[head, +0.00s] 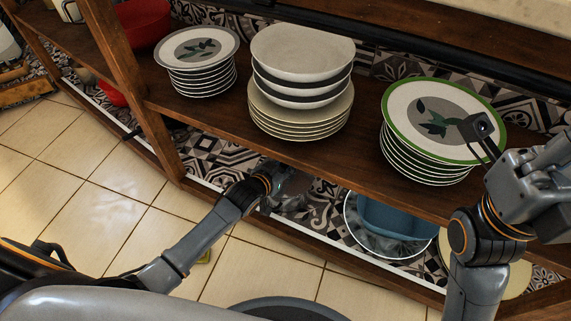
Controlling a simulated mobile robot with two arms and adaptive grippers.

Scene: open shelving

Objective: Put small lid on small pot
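A blue pot-like vessel (400,219) sits on the lower shelf, partly hidden under the upper shelf board. A round rim with a glassy grey surface (372,240) shows around and in front of it; I cannot tell whether this is a lid or a dish. No small lid is clearly recognisable. My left gripper (284,190) reaches in at the lower shelf, left of the blue vessel. Its fingers are dark and partly hidden by the shelf edge, so its grip is unclear. My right gripper (482,138) is above the green-rimmed plates at the right; its opening is unclear.
The upper shelf holds a stack of small plates (202,85), bowls on plates (302,100) and green-rimmed plates (412,160). A red bowl (146,22) stands behind the wooden post (135,95). A cream round item (517,277) lies low right. Tiled floor (120,205) is open at left.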

